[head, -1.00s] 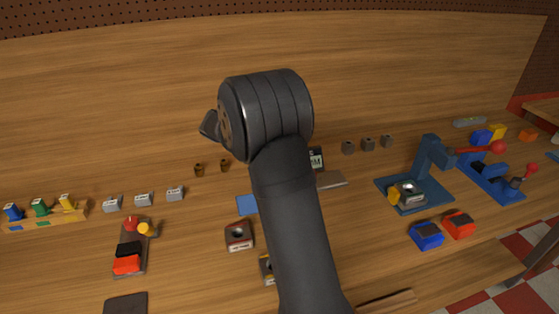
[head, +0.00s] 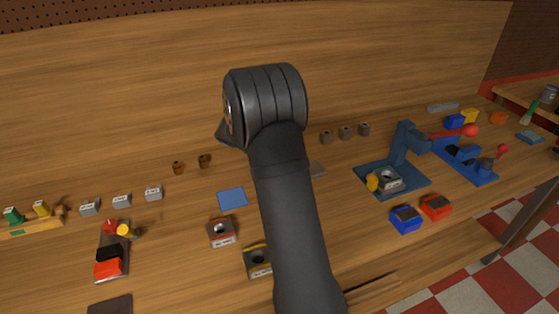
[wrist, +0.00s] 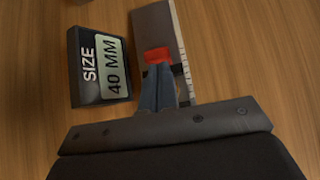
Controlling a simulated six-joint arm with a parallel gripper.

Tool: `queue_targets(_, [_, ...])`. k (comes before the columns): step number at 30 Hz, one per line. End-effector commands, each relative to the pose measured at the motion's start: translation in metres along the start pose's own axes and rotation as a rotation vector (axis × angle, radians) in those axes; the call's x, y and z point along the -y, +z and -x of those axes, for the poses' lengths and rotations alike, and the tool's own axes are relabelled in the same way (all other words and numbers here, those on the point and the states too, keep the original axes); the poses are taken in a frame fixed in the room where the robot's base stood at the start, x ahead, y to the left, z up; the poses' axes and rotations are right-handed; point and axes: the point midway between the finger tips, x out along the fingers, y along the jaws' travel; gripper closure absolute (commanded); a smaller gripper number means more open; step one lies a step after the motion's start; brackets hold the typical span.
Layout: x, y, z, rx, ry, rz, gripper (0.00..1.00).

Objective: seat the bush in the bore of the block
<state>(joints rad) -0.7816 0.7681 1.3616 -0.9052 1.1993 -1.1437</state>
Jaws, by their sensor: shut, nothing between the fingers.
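Blocks with dark bores are a red-trimmed one (head: 221,232) and a yellow-trimmed one (head: 257,260) on the bench. Another bored block (head: 388,179) sits on the blue press. I cannot tell which bush and block are meant. My gripper (wrist: 158,88) is shut and empty in the wrist view, pointing at a grey graduated bar (wrist: 155,25) with a red patch. My arm hides the gripper in the head view.
A "SIZE 40 MM" sign (wrist: 100,66) stands left of the fingers. A blue mat (head: 232,199), several grey labelled blocks (head: 121,201) and a red-and-black fixture (head: 109,263) lie left. Blue and red boxes (head: 405,220) (head: 436,207) lie right, near the press (head: 408,146).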

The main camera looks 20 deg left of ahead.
Motion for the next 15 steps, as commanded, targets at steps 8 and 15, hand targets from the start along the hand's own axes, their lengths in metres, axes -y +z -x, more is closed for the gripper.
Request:
queue_targets(8, [0.0,0.013,-0.014,0.001,-0.001,-0.003,1.0])
queue_targets(15, [0.0,0.014,-0.015,0.001,0.0,-0.001,1.0])
